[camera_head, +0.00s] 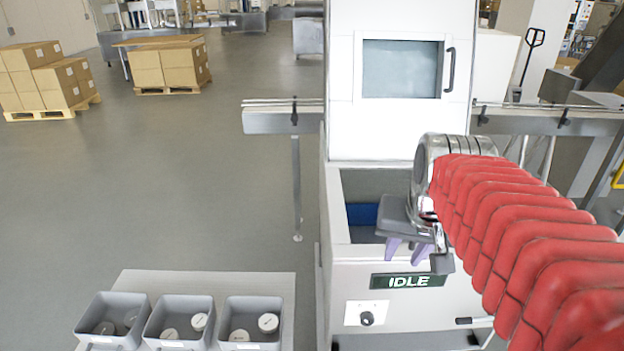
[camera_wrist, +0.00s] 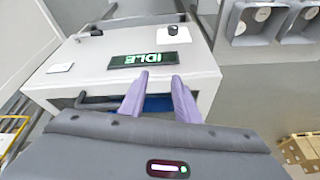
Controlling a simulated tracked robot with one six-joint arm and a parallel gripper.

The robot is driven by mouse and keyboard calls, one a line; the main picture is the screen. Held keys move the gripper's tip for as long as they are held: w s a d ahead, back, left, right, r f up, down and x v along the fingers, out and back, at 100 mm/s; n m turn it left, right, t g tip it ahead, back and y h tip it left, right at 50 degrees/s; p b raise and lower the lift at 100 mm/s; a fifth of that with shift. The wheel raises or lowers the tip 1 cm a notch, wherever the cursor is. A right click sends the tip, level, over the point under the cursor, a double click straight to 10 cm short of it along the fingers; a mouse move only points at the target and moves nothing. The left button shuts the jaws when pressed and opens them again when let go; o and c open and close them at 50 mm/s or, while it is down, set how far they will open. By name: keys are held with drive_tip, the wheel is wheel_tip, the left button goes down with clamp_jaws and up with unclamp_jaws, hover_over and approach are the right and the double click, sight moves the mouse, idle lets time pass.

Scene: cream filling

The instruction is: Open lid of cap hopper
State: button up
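The cap hopper (camera_head: 338,208) is the recess in the front of the white machine, behind the panel with the IDLE sign. Blue material (camera_head: 362,214) shows inside it, and also between my fingers in the wrist view (camera_wrist: 158,104). A dark bar like a handle (camera_wrist: 97,103) lies by the hopper edge, left of my fingers in the wrist view. I cannot make out the lid clearly; my gripper and arm hide part of the hopper. My gripper (camera_head: 406,250) points down over the hopper's front edge. Its purple fingers (camera_wrist: 162,79) are apart with nothing held between them.
The IDLE sign (camera_head: 408,281) and a black knob (camera_head: 367,318) are on the front panel. A windowed door (camera_head: 402,68) is above the hopper. Grey bins (camera_head: 180,318) with white caps stand at lower left. Boxes on pallets (camera_head: 170,65) are far off; floor between is clear.

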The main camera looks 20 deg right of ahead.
idle(0.5)
drive_tip(key=s+a+f+n, duration=0.2)
drive_tip(key=a+n, duration=0.1)
drive_tip(key=a, duration=0.4)
drive_tip(key=s+a+f+n+t+y, duration=0.1)
drive_tip(key=s+a+f+n, duration=0.1)
drive_tip(key=a, duration=0.5)
drive_tip(key=shift+s+n+y, duration=0.3)
drive_tip(key=shift+s+n, duration=0.2)
drive_tip(key=shift+c, duration=0.4)
